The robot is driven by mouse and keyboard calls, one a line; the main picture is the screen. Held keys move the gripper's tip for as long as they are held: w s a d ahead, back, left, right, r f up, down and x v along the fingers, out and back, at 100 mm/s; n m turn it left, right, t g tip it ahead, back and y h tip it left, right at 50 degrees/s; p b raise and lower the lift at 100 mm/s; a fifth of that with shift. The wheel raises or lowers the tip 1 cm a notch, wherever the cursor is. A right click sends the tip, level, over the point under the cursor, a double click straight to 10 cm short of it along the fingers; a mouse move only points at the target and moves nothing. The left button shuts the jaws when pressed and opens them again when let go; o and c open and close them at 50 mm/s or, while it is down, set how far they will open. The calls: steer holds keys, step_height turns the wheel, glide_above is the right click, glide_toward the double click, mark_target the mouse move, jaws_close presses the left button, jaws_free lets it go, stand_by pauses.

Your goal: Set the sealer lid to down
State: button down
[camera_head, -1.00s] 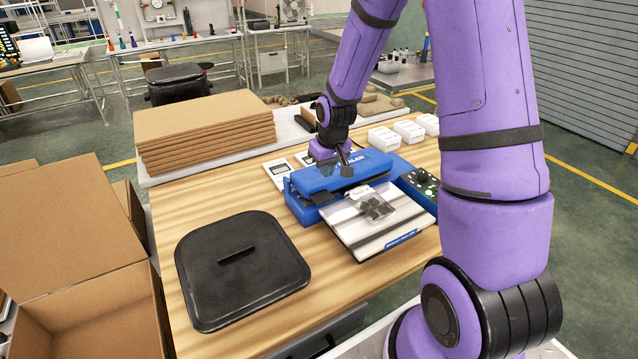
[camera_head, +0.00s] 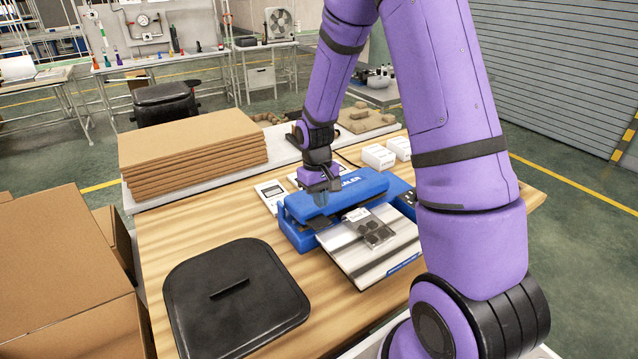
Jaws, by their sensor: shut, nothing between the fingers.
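The blue sealer (camera_head: 297,237) stands on the wooden table. Its blue lid (camera_head: 352,189) runs along the top, and the view is too coarse to tell its exact angle. A clear bag with dark pieces (camera_head: 370,228) lies on the sealer's pale front tray (camera_head: 377,262). My gripper (camera_head: 322,194) is shut and empty, pointing down at the left part of the lid. I cannot tell whether its fingertips touch the lid. My arm hides the sealer's right end.
A black lid with a handle (camera_head: 236,306) lies on the table at the front left. Stacked cardboard sheets (camera_head: 195,155) stand behind it. Small white boxes (camera_head: 379,157) stand behind the sealer. Bare table lies left of the sealer.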

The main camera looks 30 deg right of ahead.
mark_target(324, 226)
steer(key=shift+s+f, duration=0.2)
steer(key=shift+f, duration=1.35)
steer(key=shift+s+f, duration=0.2)
steer(key=shift+f, duration=1.3)
steer(key=shift+s+f, duration=0.2)
steer(key=shift+f, duration=0.45)
steer(key=shift+s+f, duration=0.2)
steer(key=shift+f, duration=0.4)
steer(key=shift+s+f, duration=0.15)
step_height(324, 226, up, 14)
steer(key=shift+r, duration=0.25)
